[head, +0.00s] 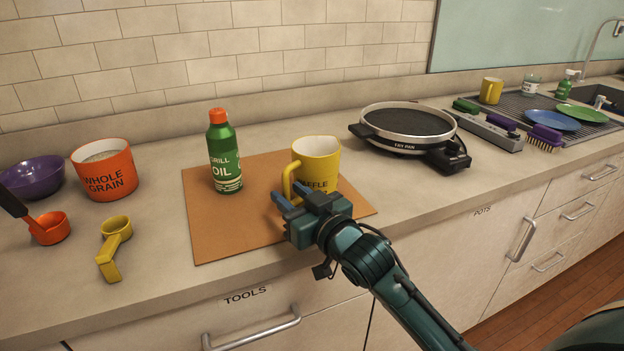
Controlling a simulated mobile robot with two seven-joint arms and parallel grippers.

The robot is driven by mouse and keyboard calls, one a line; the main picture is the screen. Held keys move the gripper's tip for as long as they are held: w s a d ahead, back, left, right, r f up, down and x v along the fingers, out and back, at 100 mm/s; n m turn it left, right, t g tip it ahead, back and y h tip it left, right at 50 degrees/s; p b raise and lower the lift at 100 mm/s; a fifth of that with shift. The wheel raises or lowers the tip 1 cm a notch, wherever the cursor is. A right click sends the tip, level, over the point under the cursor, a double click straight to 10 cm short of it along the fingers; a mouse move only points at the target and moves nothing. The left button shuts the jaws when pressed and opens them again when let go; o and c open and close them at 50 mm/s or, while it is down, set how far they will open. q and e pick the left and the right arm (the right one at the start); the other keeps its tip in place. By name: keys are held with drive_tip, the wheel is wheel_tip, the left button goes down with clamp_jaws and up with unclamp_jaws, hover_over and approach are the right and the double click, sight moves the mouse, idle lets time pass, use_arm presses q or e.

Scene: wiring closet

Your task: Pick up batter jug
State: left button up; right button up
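The batter jug (318,158) is a yellow jug standing upright on a brown board (222,233). Its dark lettering is partly covered, with "FFLE" readable. Its handle (287,181) is on the left side, facing me. My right gripper (290,198) is just in front of the jug, low by the handle. Its two blue fingers are apart, with a gap between them. I cannot tell whether a finger touches the handle. The gripper body hides the lower front of the jug. My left gripper is not in view.
A green oil bottle (223,158) stands left of the jug on the board. A round fry pan (408,122) sits to the right. An orange whole grain tub (104,170), purple bowl (33,178) and measuring scoops (113,243) are at left. The counter's front edge is close below the gripper.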

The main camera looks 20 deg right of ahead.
drive_tip(key=shift+x, duration=1.05)
clamp_jaws()
drive_tip(key=shift+r, duration=0.15)
